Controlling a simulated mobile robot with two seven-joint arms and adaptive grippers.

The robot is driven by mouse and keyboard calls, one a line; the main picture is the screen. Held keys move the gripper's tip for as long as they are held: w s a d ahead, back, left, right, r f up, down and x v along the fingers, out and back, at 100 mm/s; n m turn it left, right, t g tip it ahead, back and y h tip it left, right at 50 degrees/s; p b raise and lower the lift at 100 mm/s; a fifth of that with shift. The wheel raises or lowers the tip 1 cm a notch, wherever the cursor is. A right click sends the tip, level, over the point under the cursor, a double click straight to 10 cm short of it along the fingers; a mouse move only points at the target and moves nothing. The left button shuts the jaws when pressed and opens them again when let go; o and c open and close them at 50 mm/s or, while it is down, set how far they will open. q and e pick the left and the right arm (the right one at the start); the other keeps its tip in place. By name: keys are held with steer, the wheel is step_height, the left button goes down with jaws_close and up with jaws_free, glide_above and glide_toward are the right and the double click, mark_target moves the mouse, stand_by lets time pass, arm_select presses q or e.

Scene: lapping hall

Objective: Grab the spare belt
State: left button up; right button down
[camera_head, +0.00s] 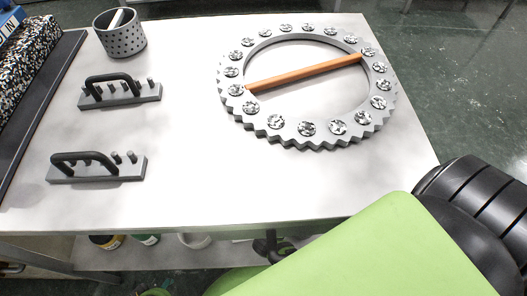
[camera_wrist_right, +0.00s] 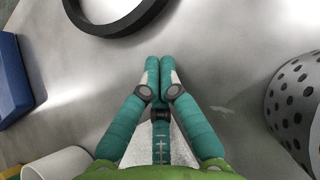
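In the head view two grey peg blocks each carry a black looped band: an upper band (camera_head: 112,77) and a lower band (camera_head: 85,156). I cannot tell whether either is the spare belt. In the right wrist view a thick black ring (camera_wrist_right: 112,28), cut off by the top edge, lies on a grey surface; I cannot tell if it is the belt. My right gripper (camera_wrist_right: 160,66) has its teal fingertips together, with nothing seen between them. It is apart from the ring, below it in the picture. My left gripper is in neither view.
A toothed grey ring (camera_head: 290,129) with an orange bar (camera_head: 305,73) lies on the white table (camera_head: 190,190). A perforated cup (camera_head: 122,40) stands at the back left. The right wrist view shows a perforated container (camera_wrist_right: 297,105), blue object (camera_wrist_right: 14,80) and white cylinder (camera_wrist_right: 58,164).

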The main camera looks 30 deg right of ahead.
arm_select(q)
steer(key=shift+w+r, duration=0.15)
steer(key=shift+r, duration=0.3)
arm_select(e)
steer(key=shift+w+d+r, duration=0.1)
steer(key=shift+w+d, duration=0.3)
steer(key=shift+w, duration=0.35)
steer(key=shift+w+d, duration=0.35)
steer(key=shift+w, duration=0.4)
steer(key=w, duration=0.1)
steer(key=w+d+p, duration=0.1)
steer(key=shift+w+d+r, duration=0.1)
steer(key=shift+w+r, duration=0.05)
steer(key=shift+w, duration=0.2)
steer(key=shift+w+d, duration=0.2)
steer(key=shift+w, duration=0.05)
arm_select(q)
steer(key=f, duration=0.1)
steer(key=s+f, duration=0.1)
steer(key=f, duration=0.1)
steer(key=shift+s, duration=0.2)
